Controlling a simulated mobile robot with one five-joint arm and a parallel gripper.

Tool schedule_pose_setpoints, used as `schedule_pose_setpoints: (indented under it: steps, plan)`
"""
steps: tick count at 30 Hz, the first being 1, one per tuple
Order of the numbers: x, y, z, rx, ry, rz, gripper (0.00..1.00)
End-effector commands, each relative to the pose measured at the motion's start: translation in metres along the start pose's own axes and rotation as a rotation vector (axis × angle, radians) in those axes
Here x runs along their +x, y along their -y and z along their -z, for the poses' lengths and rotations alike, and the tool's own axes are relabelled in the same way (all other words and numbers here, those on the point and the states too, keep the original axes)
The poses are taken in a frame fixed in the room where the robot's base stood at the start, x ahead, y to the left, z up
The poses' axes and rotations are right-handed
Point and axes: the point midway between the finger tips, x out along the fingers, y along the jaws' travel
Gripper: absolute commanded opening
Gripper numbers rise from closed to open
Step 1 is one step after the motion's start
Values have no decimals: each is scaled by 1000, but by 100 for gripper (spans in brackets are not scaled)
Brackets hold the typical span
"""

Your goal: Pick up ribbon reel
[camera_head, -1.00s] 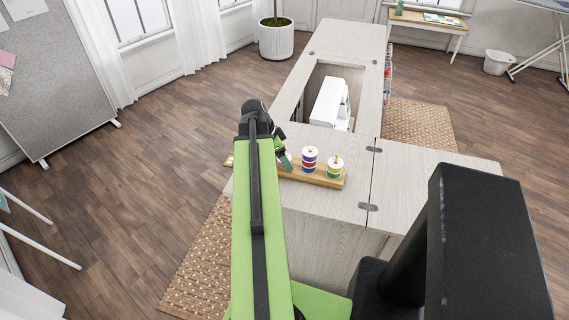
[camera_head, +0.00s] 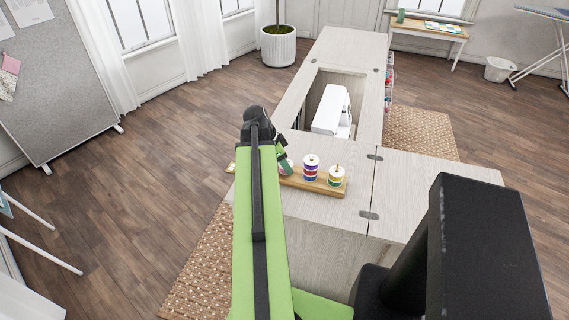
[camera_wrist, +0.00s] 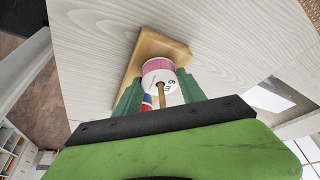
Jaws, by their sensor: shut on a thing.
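The ribbon reel (camera_wrist: 158,66) has white ends and a pink band, and shows up close in the wrist view. The green fingers of my gripper (camera_wrist: 160,80) stand on both sides of it and are shut on it. A wooden peg shows at its centre. In the head view my gripper (camera_head: 284,162) is at the left part of a wooden rack (camera_head: 318,187), and the held reel is mostly hidden behind the fingers. I cannot tell whether the reel is clear of the rack.
The rack lies on the pale cabinet top (camera_head: 345,210). A white sewing machine (camera_head: 330,110) sits in the cabinet's opening behind.

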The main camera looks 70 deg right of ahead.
Motion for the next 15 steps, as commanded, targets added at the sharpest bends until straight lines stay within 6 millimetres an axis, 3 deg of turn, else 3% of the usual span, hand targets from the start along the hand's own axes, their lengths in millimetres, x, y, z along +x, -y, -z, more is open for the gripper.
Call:
schedule_pose_setpoints:
  steps: [15]
  plan:
    - [-80, 0, 34, 0, 0, 0, 9]
